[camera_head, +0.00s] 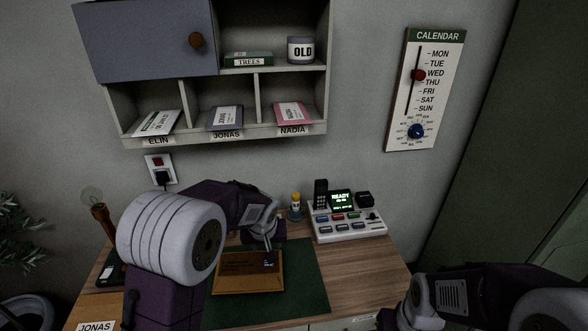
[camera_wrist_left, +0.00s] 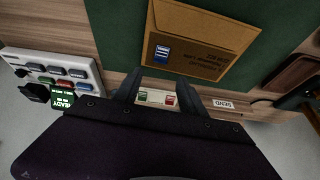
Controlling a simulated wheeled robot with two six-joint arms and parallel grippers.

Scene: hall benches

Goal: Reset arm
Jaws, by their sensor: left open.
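My left arm reaches in over the desk, and its gripper (camera_head: 268,257) is above the brown envelope (camera_head: 240,273), hiding part of it. In the left wrist view the two dark fingers of this gripper (camera_wrist_left: 157,90) are spread apart with nothing between them. The envelope also shows there (camera_wrist_left: 200,42), flat on the green mat (camera_wrist_left: 115,35), with a blue stamp and printed lines. My right arm shows at the lower right of the head view; its fingers are out of sight.
A console (camera_head: 346,225) with a lit READY screen stands at the back right of the desk (camera_head: 375,268). A shelf (camera_head: 225,135) with letters above names hangs on the wall. A calendar (camera_head: 425,90) hangs right. A lamp (camera_head: 103,220) stands left.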

